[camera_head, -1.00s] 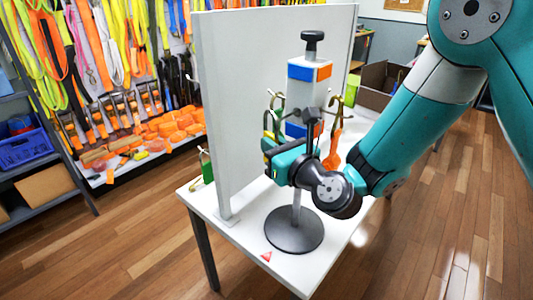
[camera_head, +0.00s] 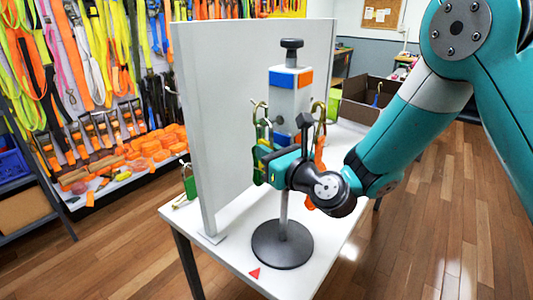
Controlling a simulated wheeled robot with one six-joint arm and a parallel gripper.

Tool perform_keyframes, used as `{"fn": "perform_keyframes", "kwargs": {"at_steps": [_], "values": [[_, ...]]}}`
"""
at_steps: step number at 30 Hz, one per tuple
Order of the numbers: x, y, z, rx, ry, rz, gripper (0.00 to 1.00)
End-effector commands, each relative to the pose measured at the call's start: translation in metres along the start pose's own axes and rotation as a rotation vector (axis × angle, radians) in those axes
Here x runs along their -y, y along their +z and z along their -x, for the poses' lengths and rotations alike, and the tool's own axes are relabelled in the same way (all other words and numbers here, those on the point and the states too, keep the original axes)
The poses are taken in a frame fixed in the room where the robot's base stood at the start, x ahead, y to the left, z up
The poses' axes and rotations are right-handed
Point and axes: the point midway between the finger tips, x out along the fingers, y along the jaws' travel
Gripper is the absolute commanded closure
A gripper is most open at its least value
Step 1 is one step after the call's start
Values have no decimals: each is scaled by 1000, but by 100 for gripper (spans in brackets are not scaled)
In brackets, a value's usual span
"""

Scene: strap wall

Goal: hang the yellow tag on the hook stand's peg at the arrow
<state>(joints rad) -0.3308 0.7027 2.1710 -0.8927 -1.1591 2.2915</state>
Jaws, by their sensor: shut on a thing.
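The hook stand has a round dark base (camera_head: 282,245), a thin pole, and a white head (camera_head: 289,95) with blue and orange patches and a black knob. Metal hooks stick out of the head at both sides, with green and orange tags near them. A red triangular arrow (camera_head: 254,273) lies on the table in front of the base. My gripper (camera_head: 264,160) is at the left front of the head and shut. Only a small yellow patch (camera_head: 265,143) of the tag shows at the jaws; my wrist hides part of the head. I cannot tell whether the tag touches a peg.
An upright white panel (camera_head: 245,110) stands close to the left of the stand on the white table (camera_head: 235,250). A green padlock-like tag (camera_head: 190,187) hangs at the panel's far left. A dark open box (camera_head: 365,100) is behind at the right. Straps hang at the back left.

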Motion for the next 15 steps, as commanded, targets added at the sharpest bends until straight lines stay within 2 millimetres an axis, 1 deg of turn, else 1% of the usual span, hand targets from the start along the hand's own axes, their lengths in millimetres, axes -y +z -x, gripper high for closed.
{"fn": "perform_keyframes", "kwargs": {"at_steps": [14,15], "values": [[0,0,0,-1,0,0,100],[0,0,0,-1,0,0,85]]}}
